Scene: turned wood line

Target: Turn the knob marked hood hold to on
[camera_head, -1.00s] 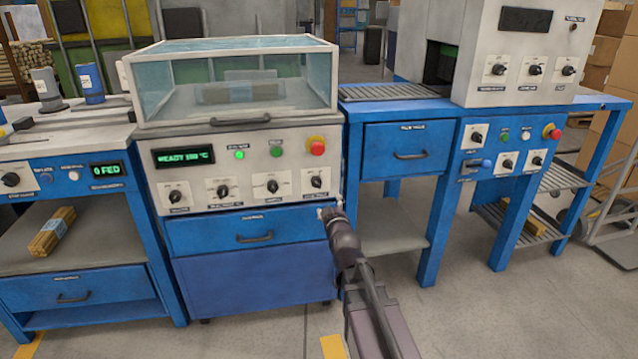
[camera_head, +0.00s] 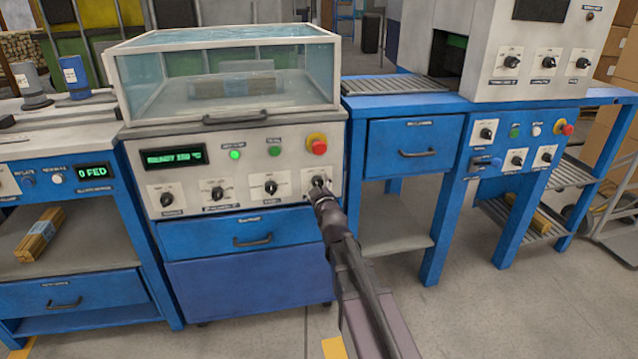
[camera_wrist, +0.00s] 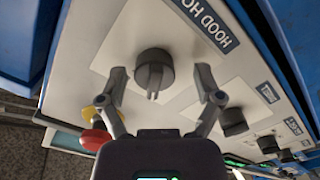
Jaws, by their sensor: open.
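In the head view the knob (camera_head: 318,181) is the rightmost of the row on the middle machine's panel, partly behind my gripper (camera_head: 322,192). In the wrist view my gripper (camera_wrist: 164,88) is open, with one finger on either side of the knob and visible gaps between. I cannot tell how deep the fingers reach. The knob's on mark is not readable.
A red emergency button (camera_wrist: 95,138) with a yellow collar is close to one finger. Another knob (camera_wrist: 232,121) is on the other side. The glass hood (camera_head: 228,75) above the panel is closed. A blue drawer (camera_head: 250,236) is below.

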